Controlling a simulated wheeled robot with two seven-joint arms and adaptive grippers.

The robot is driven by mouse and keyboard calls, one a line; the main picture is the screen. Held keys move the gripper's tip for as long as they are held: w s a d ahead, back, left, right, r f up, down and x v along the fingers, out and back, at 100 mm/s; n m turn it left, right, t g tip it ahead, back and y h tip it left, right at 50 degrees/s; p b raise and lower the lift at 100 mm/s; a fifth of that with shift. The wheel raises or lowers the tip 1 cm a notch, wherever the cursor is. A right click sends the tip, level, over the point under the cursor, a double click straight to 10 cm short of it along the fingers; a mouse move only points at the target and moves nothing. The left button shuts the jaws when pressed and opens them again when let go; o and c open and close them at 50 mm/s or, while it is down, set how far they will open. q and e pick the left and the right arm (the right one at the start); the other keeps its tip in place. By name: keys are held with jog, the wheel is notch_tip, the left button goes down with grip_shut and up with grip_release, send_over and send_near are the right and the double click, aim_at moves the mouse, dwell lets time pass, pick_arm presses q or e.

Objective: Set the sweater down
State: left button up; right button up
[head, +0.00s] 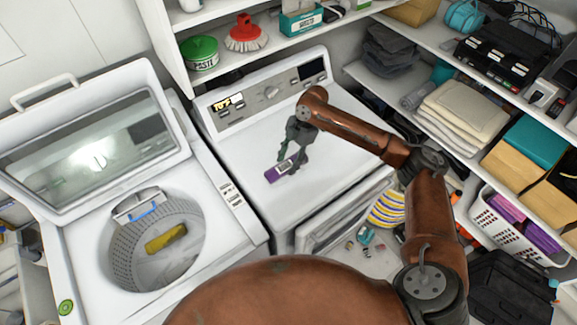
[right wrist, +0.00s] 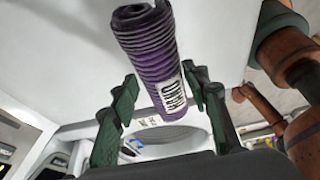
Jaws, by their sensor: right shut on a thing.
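The sweater (head: 273,175) looks like a small purple ribbed roll with a white label. My right gripper (head: 284,162) is shut on it, over the white top of the dryer (head: 330,150). In the right wrist view the sweater (right wrist: 146,50) extends up and away between the two green fingers of the gripper (right wrist: 158,100). I cannot tell whether it touches the dryer top. My left gripper is not in view.
The open washer (head: 215,225) at left has a yellow item (head: 166,238) in its drum. A shelf with a green tin (head: 199,53) and a red brush (head: 246,34) is above the dryer. Shelves of folded cloths (head: 465,110) stand at right. The dryer top around the gripper is clear.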

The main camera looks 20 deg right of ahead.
aim_at(288, 166)
jog(key=shift+w+d+f, duration=0.1)
jog(key=shift+w+f, duration=0.05)
jog(key=shift+f, duration=1.55)
jog(key=shift+f, duration=0.1)
jog(key=o, duration=1.4)
jog(key=v, duration=1.2)
